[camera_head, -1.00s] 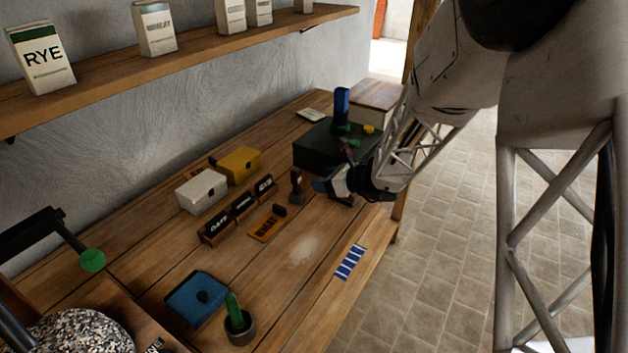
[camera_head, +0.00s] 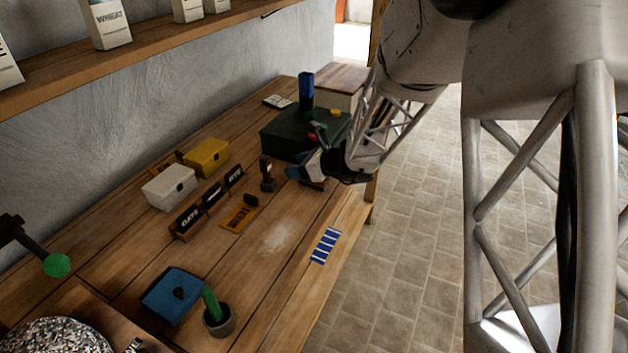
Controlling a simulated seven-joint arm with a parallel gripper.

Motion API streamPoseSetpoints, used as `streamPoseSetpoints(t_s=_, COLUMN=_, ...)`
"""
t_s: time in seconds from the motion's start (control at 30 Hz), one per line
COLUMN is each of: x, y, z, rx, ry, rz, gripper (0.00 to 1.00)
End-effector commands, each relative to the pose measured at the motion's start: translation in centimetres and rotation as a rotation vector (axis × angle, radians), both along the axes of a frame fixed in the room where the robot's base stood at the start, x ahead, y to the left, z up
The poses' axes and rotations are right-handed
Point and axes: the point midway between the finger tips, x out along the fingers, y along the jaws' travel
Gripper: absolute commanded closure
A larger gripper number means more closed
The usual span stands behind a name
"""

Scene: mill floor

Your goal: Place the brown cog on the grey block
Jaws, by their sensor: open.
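My gripper (camera_head: 308,165) is over the far right part of the wooden bench, beside the front of a dark green box. Its jaws are open, and I see nothing held between them. A small brown thing (camera_head: 313,183) shows partly beneath the gripper; it is too hidden to tell whether it is the brown cog. I cannot make out a grey block for certain; the arm and gripper hide part of the bench there.
The dark green box (camera_head: 283,137) bears a blue upright piece (camera_head: 306,90). A dark brown stamp (camera_head: 267,176) stands left of my gripper. White (camera_head: 170,188) and yellow (camera_head: 207,157) boxes stand near the wall. A blue box (camera_head: 172,296) lies in front.

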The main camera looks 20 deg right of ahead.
Motion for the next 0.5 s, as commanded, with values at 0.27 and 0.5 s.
streamPoseSetpoints(t_s=0.27, x=-3.2, y=2.7, z=3.2, rx=-0.149, ry=-0.071, rz=0.181, gripper=0.43)
streamPoseSetpoints(t_s=0.5, x=-9.9, y=6.0, z=7.2, rx=-0.418, ry=-0.2, rz=0.504, gripper=0.43)
